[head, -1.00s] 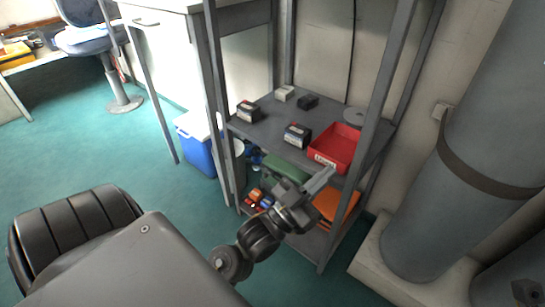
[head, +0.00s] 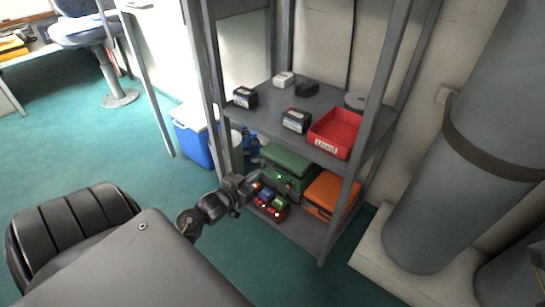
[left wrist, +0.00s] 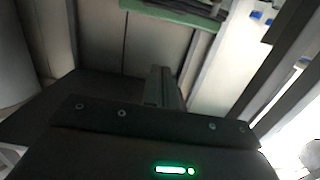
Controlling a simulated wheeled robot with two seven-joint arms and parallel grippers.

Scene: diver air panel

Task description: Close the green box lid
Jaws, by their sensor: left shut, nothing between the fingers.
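The green box (head: 284,180) is on the lower shelf of the grey rack, below the red bin. Its green lid (head: 287,157) lies over the body; I cannot tell whether it is fully down. My left gripper (head: 259,179) is shut and empty at the rack's front left, left of the green box. Whether it touches the box is unclear. In the left wrist view the shut fingers (left wrist: 160,86) point up the picture, and a green edge (left wrist: 175,14) crosses the top, apart from them.
An orange case (head: 330,193) sits right of the green box; a red tray (head: 277,216) with small coloured items is in front. The upper shelf (head: 268,117) holds a red bin (head: 341,128) and small boxes. Rack posts flank the opening.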

